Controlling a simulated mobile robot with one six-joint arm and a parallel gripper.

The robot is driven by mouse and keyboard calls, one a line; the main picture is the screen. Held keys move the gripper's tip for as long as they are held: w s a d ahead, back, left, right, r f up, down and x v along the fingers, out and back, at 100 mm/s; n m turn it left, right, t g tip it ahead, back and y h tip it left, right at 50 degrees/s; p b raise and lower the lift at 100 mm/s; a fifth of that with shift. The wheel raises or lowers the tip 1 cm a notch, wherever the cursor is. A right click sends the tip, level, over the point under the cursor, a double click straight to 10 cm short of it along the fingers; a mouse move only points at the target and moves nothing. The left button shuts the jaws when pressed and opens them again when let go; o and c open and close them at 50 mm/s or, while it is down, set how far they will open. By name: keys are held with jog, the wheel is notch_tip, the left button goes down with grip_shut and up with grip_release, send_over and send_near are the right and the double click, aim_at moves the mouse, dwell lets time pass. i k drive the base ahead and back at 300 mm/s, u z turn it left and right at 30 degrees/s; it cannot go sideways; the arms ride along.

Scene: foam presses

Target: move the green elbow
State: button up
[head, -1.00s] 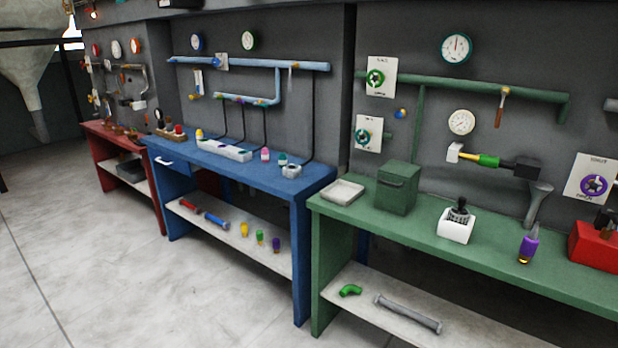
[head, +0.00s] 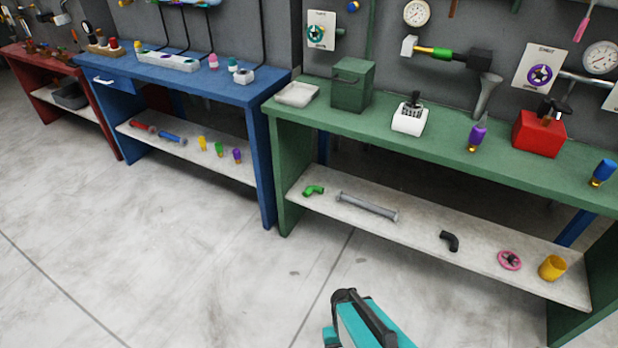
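The green elbow (head: 313,190) is a small bent pipe piece. It lies on the pale lower shelf (head: 420,219) of the green bench, near the shelf's left end. A teal and black part of my arm shows at the bottom edge of the head view, in front of the bench and well apart from the elbow. My gripper's fingers cannot be made out in the head view.
A grey pipe (head: 368,206) lies right of the elbow, then a black elbow (head: 449,241), a pink handwheel (head: 509,259) and a yellow cup (head: 552,267). The green bench top (head: 350,117) overhangs the shelf. The floor (head: 200,260) in front is clear.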

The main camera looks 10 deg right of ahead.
aim_at(308, 191)
jog(key=z, duration=4.8)
jog(key=i, duration=0.15)
jog(key=u, duration=2.9)
jog(key=i, duration=1.2)
jog(key=u, duration=0.05)
